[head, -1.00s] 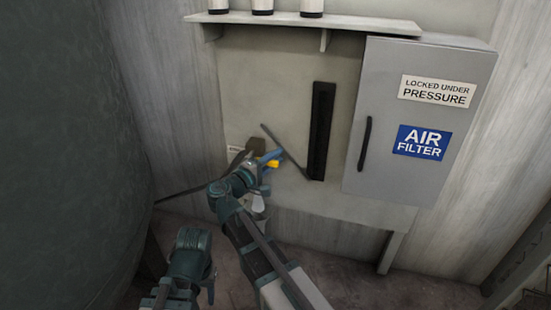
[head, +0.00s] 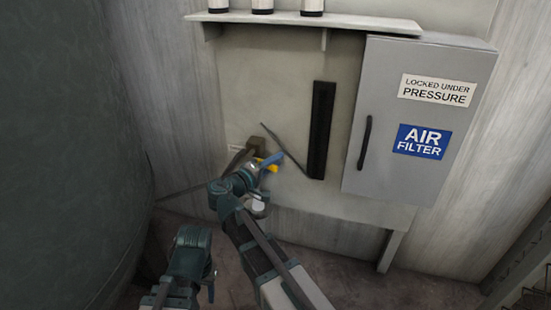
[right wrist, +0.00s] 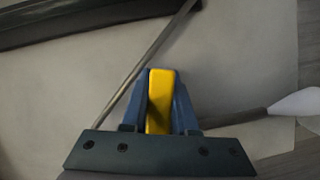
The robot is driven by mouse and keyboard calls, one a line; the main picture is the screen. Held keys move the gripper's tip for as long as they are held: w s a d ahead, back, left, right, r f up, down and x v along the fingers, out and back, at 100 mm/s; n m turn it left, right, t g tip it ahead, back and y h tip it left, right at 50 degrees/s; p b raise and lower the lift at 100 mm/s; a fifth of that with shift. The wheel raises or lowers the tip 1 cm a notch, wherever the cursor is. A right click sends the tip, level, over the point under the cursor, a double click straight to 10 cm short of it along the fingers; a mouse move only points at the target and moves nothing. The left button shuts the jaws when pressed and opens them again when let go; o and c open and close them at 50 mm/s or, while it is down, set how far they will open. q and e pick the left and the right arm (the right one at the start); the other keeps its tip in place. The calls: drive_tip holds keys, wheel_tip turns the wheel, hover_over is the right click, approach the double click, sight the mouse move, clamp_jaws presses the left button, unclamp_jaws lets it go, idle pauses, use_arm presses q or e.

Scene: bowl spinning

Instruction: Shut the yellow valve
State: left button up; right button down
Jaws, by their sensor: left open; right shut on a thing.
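The yellow valve (head: 272,168) is on the wall panel, left of the black vertical slot. Only part of its yellow handle shows in the head view, behind my gripper. In the right wrist view the yellow handle (right wrist: 160,101) stands between the two blue fingers. My right gripper (head: 269,163) is shut on the handle; its fingers also show in the right wrist view (right wrist: 160,95). My left gripper (head: 211,284) is low at the left, well away from the valve, and open.
A grey cabinet (head: 415,125) labelled AIR FILTER and LOCKED UNDER PRESSURE hangs right of the valve. A shelf (head: 350,22) with white cylinders is above. A large dark tank (head: 65,150) fills the left side. A thin rod crosses the panel by the valve.

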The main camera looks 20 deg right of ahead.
drive_tip(key=m, duration=0.1)
drive_tip(key=f+m+y, duration=0.1)
drive_tip(key=a+f+m, duration=0.1)
drive_tip(key=shift+w+f+y, duration=0.15)
drive_tip(key=shift+w+y, duration=0.1)
drive_tip(key=shift+y, duration=0.05)
drive_tip(key=w+a+f+m+t+y, duration=0.1)
drive_tip(key=w+a+f+m+y, duration=0.2)
drive_tip(key=a+m+y, duration=0.2)
drive_tip(key=shift+w+f+m+t, duration=0.25)
drive_tip(key=shift+m+t, duration=0.15)
drive_tip(key=shift+m, duration=1)
drive_tip(key=shift+w+a, duration=0.1)
drive_tip(key=shift+a, duration=0.05)
drive_tip(key=c, duration=0.7)
unclamp_jaws()
drive_tip(key=shift+r+p, duration=0.1)
drive_tip(key=shift+p, duration=0.2)
